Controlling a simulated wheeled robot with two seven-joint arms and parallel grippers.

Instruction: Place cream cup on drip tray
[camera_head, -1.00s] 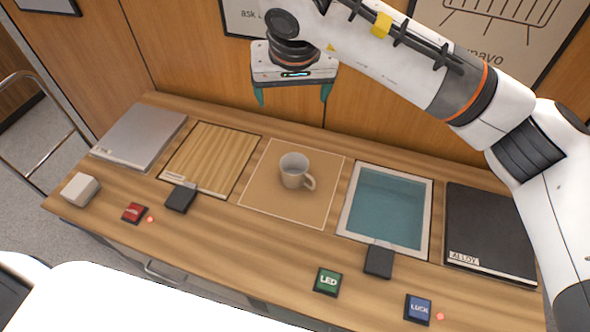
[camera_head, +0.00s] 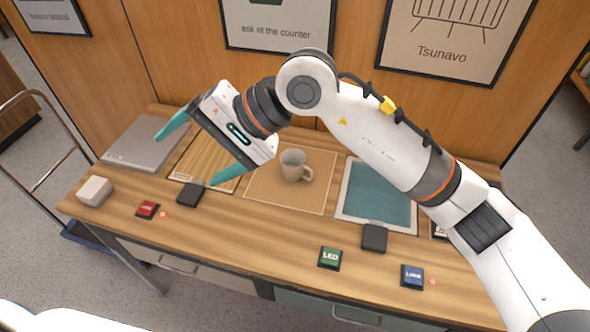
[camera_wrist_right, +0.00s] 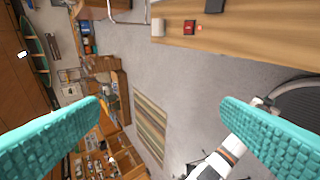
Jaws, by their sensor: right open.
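The cream cup (camera_head: 293,165) stands upright on a tan square mat (camera_head: 262,195) in the middle of the counter, its handle toward the right. My right gripper (camera_head: 188,159) is open and empty, above the left part of the counter and left of the cup. I cannot tell for sure which flat piece is the drip tray. A grey metal plate (camera_head: 140,145) lies at the far left, and a teal panel with a pale rim (camera_head: 378,195) lies right of the mat. My left gripper is not in view.
A striped wooden board (camera_head: 190,172) lies between plate and mat, partly hidden by my gripper. Red (camera_head: 147,209), green (camera_head: 330,257) and blue (camera_head: 412,277) buttons, black blocks (camera_head: 374,238) and a white block (camera_head: 94,191) sit along the front. A dark panel at right is mostly hidden by my arm.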

